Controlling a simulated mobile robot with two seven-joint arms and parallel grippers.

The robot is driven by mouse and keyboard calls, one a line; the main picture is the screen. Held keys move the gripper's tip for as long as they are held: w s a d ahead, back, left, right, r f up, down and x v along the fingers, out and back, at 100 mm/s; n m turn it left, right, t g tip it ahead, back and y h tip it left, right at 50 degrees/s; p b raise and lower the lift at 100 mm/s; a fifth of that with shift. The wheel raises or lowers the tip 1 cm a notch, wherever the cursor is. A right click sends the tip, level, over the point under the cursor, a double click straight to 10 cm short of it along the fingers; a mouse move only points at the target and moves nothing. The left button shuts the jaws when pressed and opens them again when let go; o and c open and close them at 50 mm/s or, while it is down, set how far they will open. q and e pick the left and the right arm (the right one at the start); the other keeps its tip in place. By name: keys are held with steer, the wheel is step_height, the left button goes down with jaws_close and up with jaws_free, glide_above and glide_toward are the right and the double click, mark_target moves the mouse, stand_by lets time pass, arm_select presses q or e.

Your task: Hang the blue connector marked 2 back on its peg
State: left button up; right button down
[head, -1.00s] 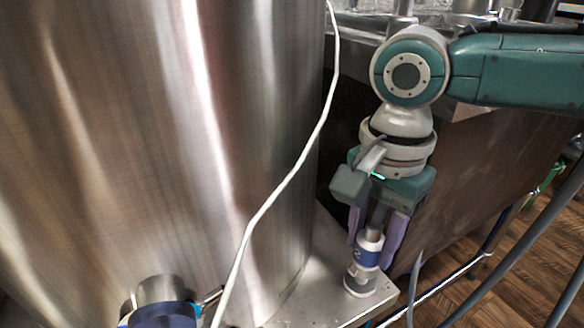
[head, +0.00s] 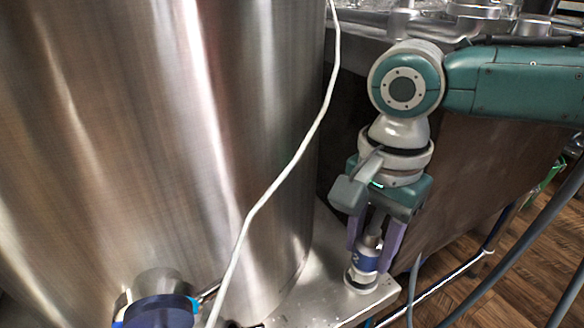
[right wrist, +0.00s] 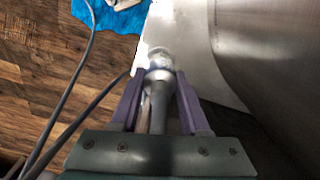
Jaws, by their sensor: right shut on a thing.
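The blue connector marked 2 (head: 366,261) is upright, with a blue band and a pale "2", above the front corner of a metal ledge. My right gripper (head: 373,250) points down and is shut on it, with purple fingers on either side. A pale ring-like base (head: 360,284) shows under the band; I cannot tell whether it belongs to the connector or the ledge. In the right wrist view the connector's metal end (right wrist: 158,76) lies between the fingers. No peg can be made out. My left gripper is not in view.
A large steel tank (head: 150,130) stands close on the left, with a white cable (head: 285,175) in front. A blue-ringed fitting (head: 160,306) is at the lower left. The metal ledge (head: 318,280) has bare room beside the connector. Grey hoses (head: 515,240) run at right.

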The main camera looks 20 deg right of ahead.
steer(key=shift+f, duration=0.4)
steer(key=shift+c, duration=1.6)
jaws_free()
steer(key=shift+r, duration=0.1)
